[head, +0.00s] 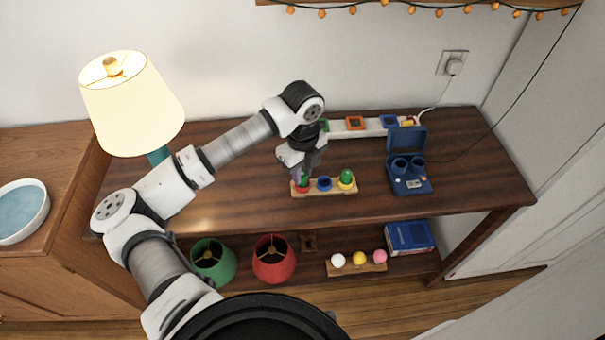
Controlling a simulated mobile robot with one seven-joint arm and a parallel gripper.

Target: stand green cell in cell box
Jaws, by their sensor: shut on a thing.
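My gripper (303,176) points down over the left end of a small wooden rack. It is shut on a small green thing, most likely the green cell (305,181), which is largely hidden by the fingers. The green cell is at the red ring (302,188) of the rack; whether it is still seated there I cannot tell. A second green piece (347,175) stands upright at the yellow ring. A blue box (411,185) with its lid raised, most likely the cell box, stands to the right. It has two round openings that look empty.
The wooden rack (335,190) also has a blue ring, which looks empty. A white power strip (372,128) with coloured sockets lies behind, with a cord to the wall outlet (453,66). A lit lamp (130,103) stands left. Bare tabletop lies between rack and blue box.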

